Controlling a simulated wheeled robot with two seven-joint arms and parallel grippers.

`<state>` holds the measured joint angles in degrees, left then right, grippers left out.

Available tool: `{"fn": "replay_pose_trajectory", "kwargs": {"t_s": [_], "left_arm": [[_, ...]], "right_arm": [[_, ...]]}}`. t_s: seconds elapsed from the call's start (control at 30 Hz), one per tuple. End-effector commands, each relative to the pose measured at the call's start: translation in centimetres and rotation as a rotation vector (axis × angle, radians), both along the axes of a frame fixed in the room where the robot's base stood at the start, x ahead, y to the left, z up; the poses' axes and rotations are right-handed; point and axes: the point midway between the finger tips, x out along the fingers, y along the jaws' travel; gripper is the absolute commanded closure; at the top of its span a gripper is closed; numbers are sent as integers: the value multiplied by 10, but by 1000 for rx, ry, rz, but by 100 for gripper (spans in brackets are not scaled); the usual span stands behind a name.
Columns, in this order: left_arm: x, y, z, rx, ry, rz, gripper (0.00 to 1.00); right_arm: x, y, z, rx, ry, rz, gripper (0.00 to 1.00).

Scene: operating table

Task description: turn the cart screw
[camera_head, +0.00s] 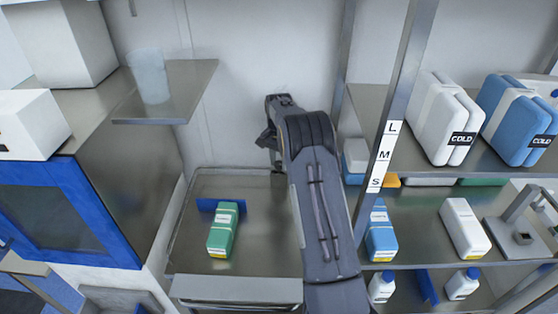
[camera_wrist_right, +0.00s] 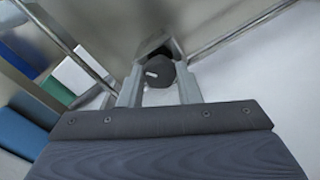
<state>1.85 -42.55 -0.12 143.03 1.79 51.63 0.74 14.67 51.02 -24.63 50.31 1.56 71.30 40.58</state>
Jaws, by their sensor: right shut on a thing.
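The cart (camera_head: 255,185) is a metal tray with raised edges in the lower middle of the head view. The cart screw (camera_wrist_right: 158,75) shows in the right wrist view as a dark rounded knob with a small light mark, between the two metal fingers. My right gripper (camera_head: 269,141) is at the cart's back right edge, its fingers shut on the knob; it also shows in the right wrist view (camera_wrist_right: 160,84). In the head view my own forearm and wrist hide the screw. My left gripper is not in view.
A shelf rack (camera_head: 420,259) with bottles and cold packs stands right of my arm. A blue-framed cabinet (camera_head: 68,209) and a metal shelf (camera_head: 187,88) with a clear cup (camera_head: 150,76) are left.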

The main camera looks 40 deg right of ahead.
Motion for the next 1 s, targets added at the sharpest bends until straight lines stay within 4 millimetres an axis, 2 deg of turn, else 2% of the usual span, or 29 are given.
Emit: {"fn": "replay_pose_trajectory", "kwargs": {"t_s": [0.6, 1.0], "left_arm": [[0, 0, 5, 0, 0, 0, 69], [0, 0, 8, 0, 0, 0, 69]], "right_arm": [[1, 0, 1, -2, -3, -581, 92], [1, -1, 2, -2, -4, -862, 92]]}}
